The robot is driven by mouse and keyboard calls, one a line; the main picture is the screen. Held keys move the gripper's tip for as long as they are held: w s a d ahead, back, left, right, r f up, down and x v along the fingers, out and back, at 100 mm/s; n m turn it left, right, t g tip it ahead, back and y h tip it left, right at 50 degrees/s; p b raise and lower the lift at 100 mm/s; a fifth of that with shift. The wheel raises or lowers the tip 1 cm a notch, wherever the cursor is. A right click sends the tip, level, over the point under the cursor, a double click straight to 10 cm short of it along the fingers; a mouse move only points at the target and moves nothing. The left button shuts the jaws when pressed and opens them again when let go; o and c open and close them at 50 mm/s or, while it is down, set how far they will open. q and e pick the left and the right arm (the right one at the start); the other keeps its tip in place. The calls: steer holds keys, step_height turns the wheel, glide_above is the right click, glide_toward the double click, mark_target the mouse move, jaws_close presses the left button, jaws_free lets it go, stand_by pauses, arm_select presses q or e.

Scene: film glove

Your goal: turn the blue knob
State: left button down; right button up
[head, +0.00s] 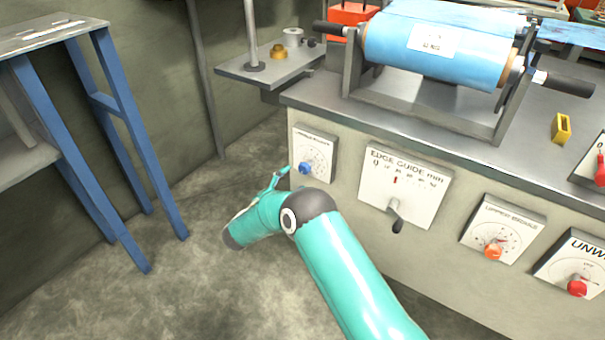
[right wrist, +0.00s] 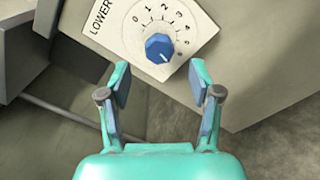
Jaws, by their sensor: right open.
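The blue knob (head: 305,168) sits low on a white dial plate (head: 313,150) at the left end of the machine's front panel. In the right wrist view the blue knob (right wrist: 159,47) shows a pale pointer line, with numbers around it on the dial plate (right wrist: 190,18). My right gripper (right wrist: 161,85) is open and empty, its two fingers apart below the knob in that view, with the knob ahead of the gap. In the head view my right gripper (head: 281,176) is just left of the knob, partly hidden by my arm. My left gripper is not in view.
Right of the dial are an edge guide plate (head: 404,186) with a dark lever, an orange knob (head: 493,250) and a red knob (head: 577,287). A blue film roll (head: 437,47) lies on top. A blue-legged table (head: 110,105) stands left; floor between is clear.

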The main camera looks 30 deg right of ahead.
mark_target(302, 172)
steer(key=b+x, duration=0.1)
steer(key=x, duration=0.5)
steer(key=shift+c, duration=0.3)
steer(key=c, duration=1.1)
steer(key=shift+a+f, duration=0.1)
steer(key=shift+a, duration=0.05)
